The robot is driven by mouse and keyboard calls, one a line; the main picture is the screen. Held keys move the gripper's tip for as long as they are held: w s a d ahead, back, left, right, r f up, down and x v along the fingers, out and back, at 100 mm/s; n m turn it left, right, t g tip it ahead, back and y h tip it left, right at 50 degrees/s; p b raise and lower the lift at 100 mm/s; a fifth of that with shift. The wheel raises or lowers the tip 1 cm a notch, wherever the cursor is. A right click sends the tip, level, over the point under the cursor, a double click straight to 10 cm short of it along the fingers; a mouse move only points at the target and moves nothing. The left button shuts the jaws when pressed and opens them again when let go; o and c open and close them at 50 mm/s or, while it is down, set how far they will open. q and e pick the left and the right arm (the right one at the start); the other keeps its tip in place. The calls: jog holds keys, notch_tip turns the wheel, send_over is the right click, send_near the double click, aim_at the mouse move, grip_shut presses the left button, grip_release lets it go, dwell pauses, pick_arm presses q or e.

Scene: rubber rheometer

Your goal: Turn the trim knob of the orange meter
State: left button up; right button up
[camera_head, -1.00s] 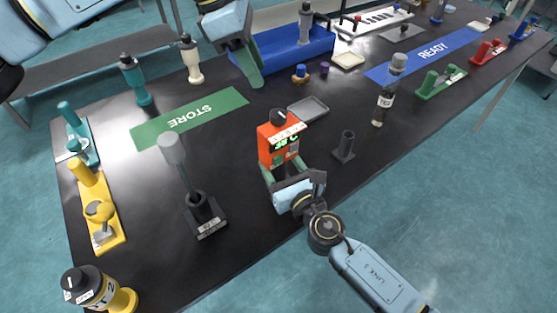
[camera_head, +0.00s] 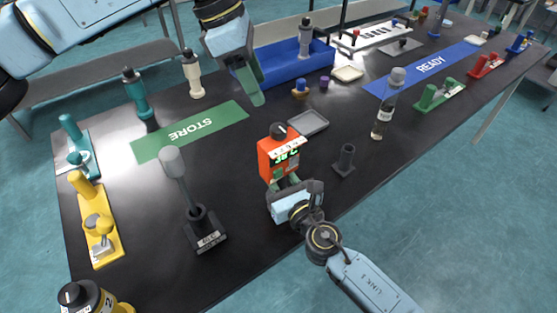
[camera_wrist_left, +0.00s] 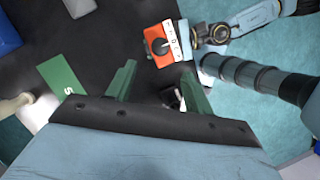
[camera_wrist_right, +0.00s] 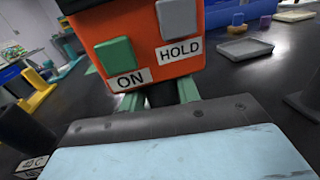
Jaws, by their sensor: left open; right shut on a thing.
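My right gripper (camera_head: 287,184) is shut on the lower part of the meter. In the right wrist view the meter's front (camera_wrist_right: 150,50) shows ON and HOLD buttons above the green fingers. My left gripper (camera_head: 252,86) is open and empty, above the table behind the meter, apart from the knob.
A grey tray (camera_head: 308,122) lies right of the meter and a dark holder (camera_head: 345,160) stands nearby. A stand with a grey-headed tool (camera_head: 205,230) is at left. The blue bin (camera_head: 282,68) is behind. The green STORE mat (camera_head: 190,130) is bare.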

aim_at(278, 127)
pick_arm(q)
jog(key=d+r+n+y, duration=0.3)
jog(key=d+n+y, duration=0.1)
jog(key=n, duration=1.2)
notch_tip(278, 127, down, 12)
jog(key=shift+f, duration=0.1)
jog(key=shift+c, duration=0.3)
jog(key=c, duration=0.9)
jog(key=shift+c, duration=0.2)
jog(key=shift+n, duration=2.8)
